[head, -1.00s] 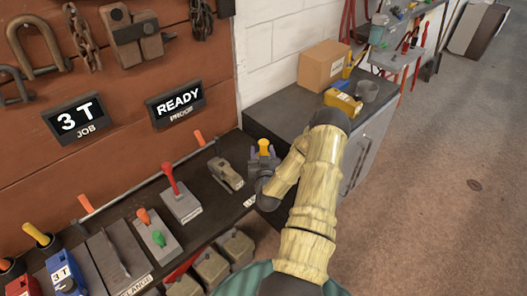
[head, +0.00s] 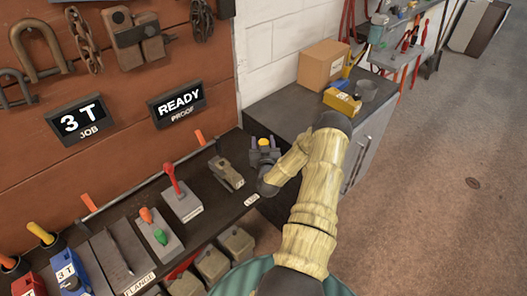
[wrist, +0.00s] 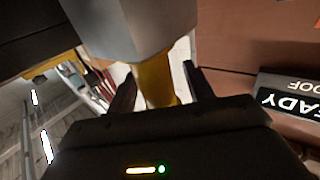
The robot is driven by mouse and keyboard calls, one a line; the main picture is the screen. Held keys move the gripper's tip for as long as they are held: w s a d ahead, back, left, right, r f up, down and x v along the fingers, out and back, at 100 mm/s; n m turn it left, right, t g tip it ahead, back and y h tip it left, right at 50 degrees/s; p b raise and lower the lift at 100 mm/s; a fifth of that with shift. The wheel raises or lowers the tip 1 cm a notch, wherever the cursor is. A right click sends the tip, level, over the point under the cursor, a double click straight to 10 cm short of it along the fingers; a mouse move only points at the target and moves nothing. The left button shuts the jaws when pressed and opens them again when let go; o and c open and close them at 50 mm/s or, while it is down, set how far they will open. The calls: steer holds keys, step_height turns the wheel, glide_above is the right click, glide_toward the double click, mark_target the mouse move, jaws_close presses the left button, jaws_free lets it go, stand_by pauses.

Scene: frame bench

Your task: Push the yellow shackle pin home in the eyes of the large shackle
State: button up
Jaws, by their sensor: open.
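A yellow pin-like piece (wrist: 155,82) shows in the wrist view, passing between the two dark fingers of my gripper (wrist: 162,88). The fingers stand apart, with a gap visible on at least one side. A large grey body (wrist: 130,25) lies beyond it and hides its far end. In the head view, the yellow round top (head: 264,143) shows at the far end of my arm, between grey upright parts. My gripper (head: 264,155) is there, at the bench corner. I cannot tell whether the grey parts are shackle eyes or fingers, nor how deep the pin sits.
A grey clamp-like tool (head: 227,172) and a red-handled block (head: 182,198) stand left of my gripper. A cardboard box (head: 325,64) and a yellow box (head: 342,101) stand behind on the dark cabinet. The READY sign (head: 176,103) hangs on the brown board.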

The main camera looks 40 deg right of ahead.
jaws_close()
stand_by(0.3)
step_height(320, 180, up, 10)
steer(key=shift+r+b, duration=0.1)
steer(key=shift+b, duration=0.75)
steer(key=w+a+n+t+y+b, duration=0.1)
steer(key=w+a+n+y+b, duration=0.1)
steer(key=a, duration=0.5)
steer(key=w+a+r+n+t+y+b, duration=0.1)
steer(key=w+a+n+t+y+b, duration=0.1)
steer(key=w+a+y, duration=0.4)
steer(key=shift+a+n+y+b, duration=0.45)
steer(key=shift+a+n, duration=0.55)
steer(key=shift+a, duration=0.15)
